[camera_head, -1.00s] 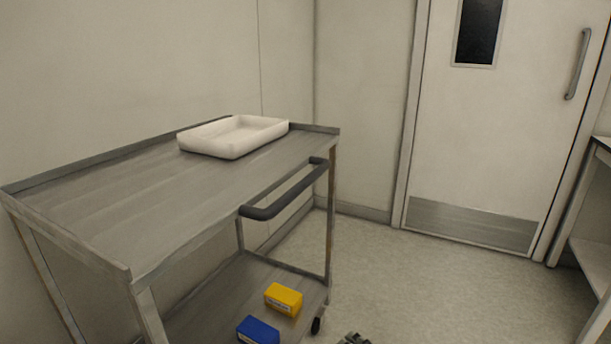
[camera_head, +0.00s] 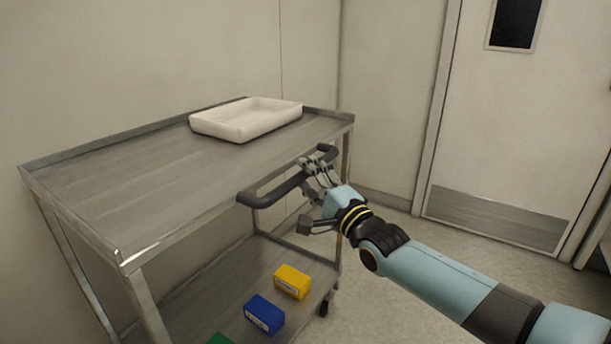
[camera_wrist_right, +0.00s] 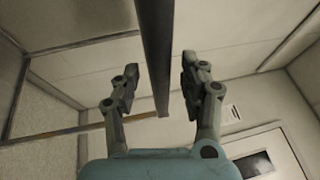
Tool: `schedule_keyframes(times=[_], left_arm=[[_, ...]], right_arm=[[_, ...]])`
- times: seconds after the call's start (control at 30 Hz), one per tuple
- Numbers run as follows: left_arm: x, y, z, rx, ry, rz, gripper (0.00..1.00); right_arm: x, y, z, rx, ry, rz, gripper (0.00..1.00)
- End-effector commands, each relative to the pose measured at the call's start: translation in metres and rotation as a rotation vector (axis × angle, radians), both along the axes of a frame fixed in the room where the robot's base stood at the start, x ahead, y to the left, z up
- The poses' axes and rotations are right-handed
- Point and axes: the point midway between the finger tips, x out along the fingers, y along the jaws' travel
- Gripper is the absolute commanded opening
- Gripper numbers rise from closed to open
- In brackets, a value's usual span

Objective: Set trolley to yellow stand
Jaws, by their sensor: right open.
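The trolley (camera_head: 150,180) is a grey metal cart with two shelves and a dark push handle (camera_head: 270,192) on its right side. My right gripper (camera_head: 314,165) is at the far part of the handle. In the right wrist view the handle bar (camera_wrist_right: 156,60) runs between the two open fingers (camera_wrist_right: 160,85), with a gap visible on each side. My left gripper is not in view. No yellow stand shows, only a yellow box (camera_head: 291,281) on the lower shelf.
A white tray (camera_head: 246,120) rests on the trolley top. A blue box (camera_head: 264,314) and part of a green one (camera_head: 220,339) are on the lower shelf. Walls stand behind, and a door (camera_head: 520,120) is at the right. Some floor near the door is clear.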

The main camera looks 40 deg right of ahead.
Motion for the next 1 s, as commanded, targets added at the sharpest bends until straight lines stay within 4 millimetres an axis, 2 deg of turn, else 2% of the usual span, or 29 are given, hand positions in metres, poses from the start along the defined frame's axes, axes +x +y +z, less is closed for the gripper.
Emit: schedule_keyframes(times=[0.13, 0.43, 0.77, 1.0], left_arm=[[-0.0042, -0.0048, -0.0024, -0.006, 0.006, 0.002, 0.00], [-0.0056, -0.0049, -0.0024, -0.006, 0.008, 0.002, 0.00], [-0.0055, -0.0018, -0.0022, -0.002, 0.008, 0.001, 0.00], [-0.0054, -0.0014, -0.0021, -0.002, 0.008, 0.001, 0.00]], right_arm=[[0.0119, 0.0000, 0.0015, 0.000, 0.001, -0.001, 0.44], [0.0142, -0.0001, 0.0024, 0.000, 0.001, 0.000, 0.44], [0.0139, -0.0002, 0.0020, 0.000, 0.002, -0.001, 0.01], [0.0137, -0.0002, 0.0015, 0.000, 0.003, -0.001, 0.00]])
